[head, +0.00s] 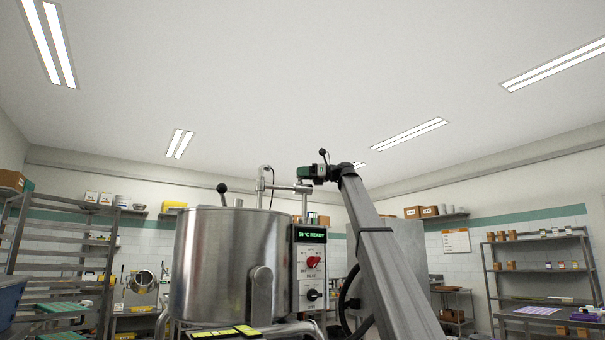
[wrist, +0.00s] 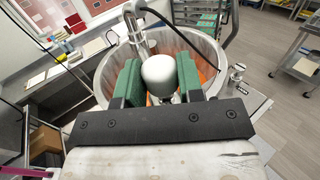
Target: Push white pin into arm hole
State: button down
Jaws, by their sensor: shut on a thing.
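My gripper (wrist: 158,72) has two green finger pads, with a white round-headed thing, apparently the white pin (wrist: 158,72), between them. The gripper is shut on it. In the head view my gripper (head: 308,173) is at the end of my raised arm, close to the silver horizontal arm (head: 284,187) above the large steel kettle (head: 215,262). In the wrist view the kettle's rim (wrist: 103,72) surrounds the gripper from behind, with orange contents below. The arm hole cannot be made out, nor whether the pin touches it.
A silver upright pipe (wrist: 140,32) rises by the kettle's rim, and a thin black cable loops near the gripper. The control box (head: 309,262) reads "READY". A black-knobbed lever (head: 222,188) stands up at the kettle's left. Shelving racks (head: 540,262) stand farther off.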

jog(key=c, duration=0.7)
grip_release()
jog(key=d, duration=1)
jog(key=shift+s+d, duration=0.15)
jog(key=shift+d, duration=0.25)
